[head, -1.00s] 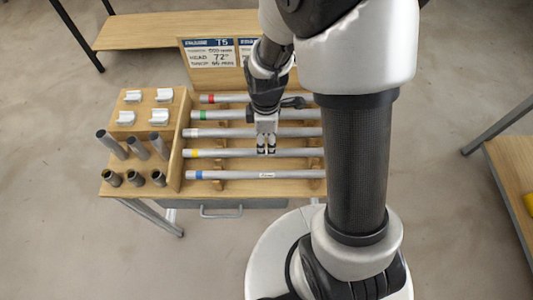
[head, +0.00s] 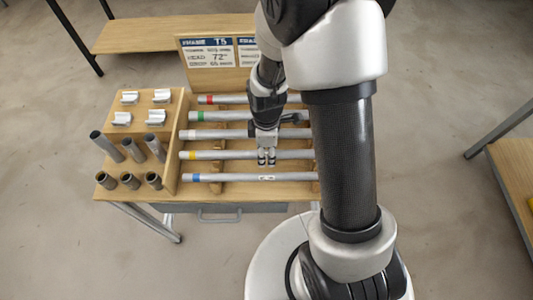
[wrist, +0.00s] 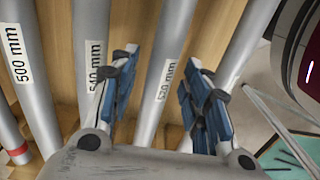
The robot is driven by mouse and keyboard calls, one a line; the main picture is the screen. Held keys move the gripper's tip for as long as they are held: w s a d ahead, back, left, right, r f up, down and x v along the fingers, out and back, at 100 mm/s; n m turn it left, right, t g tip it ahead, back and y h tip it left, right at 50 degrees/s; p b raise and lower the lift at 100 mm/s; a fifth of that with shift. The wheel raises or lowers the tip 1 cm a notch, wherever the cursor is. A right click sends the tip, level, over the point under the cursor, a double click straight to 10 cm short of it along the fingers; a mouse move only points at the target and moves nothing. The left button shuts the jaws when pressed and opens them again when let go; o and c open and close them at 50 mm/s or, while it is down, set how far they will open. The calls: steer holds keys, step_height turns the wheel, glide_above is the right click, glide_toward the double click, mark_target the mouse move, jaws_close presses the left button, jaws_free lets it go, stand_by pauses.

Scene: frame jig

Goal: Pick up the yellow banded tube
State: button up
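The yellow banded tube (head: 225,155) is a grey tube lying across the wooden rack, second from the front, with its yellow band near the left end. My gripper (head: 266,159) is over its middle with the fingers pointing down. In the wrist view, a tube labelled 520 mm (wrist: 164,85) runs between my two spread fingers (wrist: 160,88); it matches the yellow one by its place in the row. The fingers look open, with gaps on both sides of the tube. Its band is out of the wrist view. I cannot tell how far down the fingers reach.
The blue banded tube (head: 225,177) lies in front; the white banded (head: 220,134), green banded (head: 225,116) and red banded (head: 225,99) tubes lie behind. Short upright tubes (head: 131,150) and white clips (head: 156,117) stand at the left. A sign board (head: 220,55) rises at the back.

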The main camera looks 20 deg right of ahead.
jaws_close()
stand_by(0.3)
steer(key=shift+r, duration=0.1)
